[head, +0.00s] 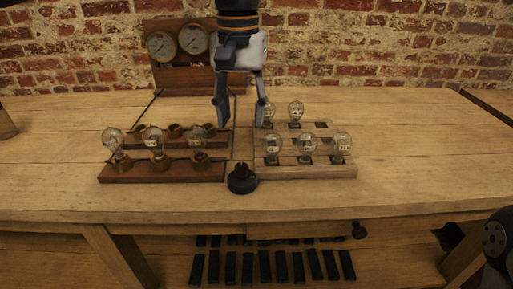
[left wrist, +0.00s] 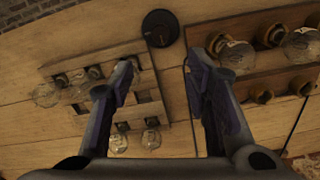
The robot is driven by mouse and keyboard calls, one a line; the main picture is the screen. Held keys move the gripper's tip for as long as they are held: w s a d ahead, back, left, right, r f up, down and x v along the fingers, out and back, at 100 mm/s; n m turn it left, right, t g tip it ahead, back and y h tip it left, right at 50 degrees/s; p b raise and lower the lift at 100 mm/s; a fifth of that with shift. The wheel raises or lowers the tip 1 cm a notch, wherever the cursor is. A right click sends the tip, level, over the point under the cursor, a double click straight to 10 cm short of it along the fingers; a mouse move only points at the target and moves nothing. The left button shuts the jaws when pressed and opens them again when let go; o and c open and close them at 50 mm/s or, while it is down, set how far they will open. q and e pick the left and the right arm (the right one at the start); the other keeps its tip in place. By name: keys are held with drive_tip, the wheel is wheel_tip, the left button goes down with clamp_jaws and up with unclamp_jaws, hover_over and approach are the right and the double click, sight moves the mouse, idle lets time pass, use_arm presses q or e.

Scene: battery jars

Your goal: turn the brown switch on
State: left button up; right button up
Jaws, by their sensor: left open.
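A dark round switch (head: 241,179) with a raised knob sits on the table near the front, between the two bulb racks; it looks nearly black. In the left wrist view the switch (left wrist: 160,27) is at the top centre, beyond the fingertips. Whether it is on or off I cannot tell. My left gripper (head: 241,114) points down from above, behind the switch and apart from it. Its fingers are open and empty; in the left wrist view the gripper (left wrist: 162,62) spans the strip between the racks. My right gripper does not show.
A brown rack (head: 160,174) with bulbs and sockets stands left of the switch. A pale rack (head: 320,172) with several bulbs stands right. A board with two gauges (head: 177,43) is at the back. Dark bars (head: 265,267) lie below the tabletop. The table's front strip is clear.

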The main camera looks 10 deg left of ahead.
sight(241, 165)
use_arm(q)
drive_tip(key=f, duration=0.1)
drive_tip(key=s+f, duration=0.1)
drive_tip(key=f, duration=0.2)
drive_tip(key=shift+s, duration=0.3)
drive_tip(key=f, duration=0.7)
drive_tip(key=shift+w, duration=0.2)
drive_tip(key=shift+c, duration=0.6)
clamp_jaws()
